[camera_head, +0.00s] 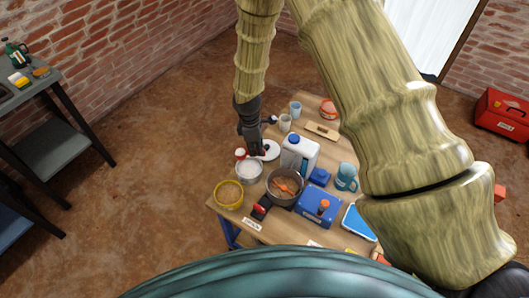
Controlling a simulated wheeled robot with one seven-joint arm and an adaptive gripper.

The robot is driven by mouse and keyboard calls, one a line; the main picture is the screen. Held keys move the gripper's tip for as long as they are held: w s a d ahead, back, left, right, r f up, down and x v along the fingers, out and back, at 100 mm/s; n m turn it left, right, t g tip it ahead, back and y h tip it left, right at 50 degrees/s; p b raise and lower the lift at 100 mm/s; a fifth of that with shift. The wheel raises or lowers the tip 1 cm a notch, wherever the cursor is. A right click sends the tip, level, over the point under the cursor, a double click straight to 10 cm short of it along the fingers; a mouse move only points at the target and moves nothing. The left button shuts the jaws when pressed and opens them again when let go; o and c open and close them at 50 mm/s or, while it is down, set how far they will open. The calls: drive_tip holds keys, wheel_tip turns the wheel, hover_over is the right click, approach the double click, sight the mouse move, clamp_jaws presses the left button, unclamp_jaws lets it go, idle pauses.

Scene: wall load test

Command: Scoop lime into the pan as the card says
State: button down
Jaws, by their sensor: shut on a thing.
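My gripper (257,151) reaches down over the left back part of the wooden table. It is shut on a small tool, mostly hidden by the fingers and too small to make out. Just below and in front of it stands a round metal container (249,171) with pale, whitish content, perhaps the lime. A round white disc (271,150) lies right beside the gripper. A dark round pan (285,187) with brownish content and an orange piece inside stands to the right. Small white cards lie on the table, one at the front left (252,224); their writing is not readable.
A yellow-rimmed tub (229,193) stands at the left edge. Cups (295,109) stand behind. My arm hides the table's right side.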

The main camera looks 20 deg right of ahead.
drive_tip(key=shift+s, duration=0.1)
drive_tip(key=shift+d+f, duration=0.1)
drive_tip(key=shift+d, duration=0.55)
drive_tip(key=shift+s, duration=0.1)
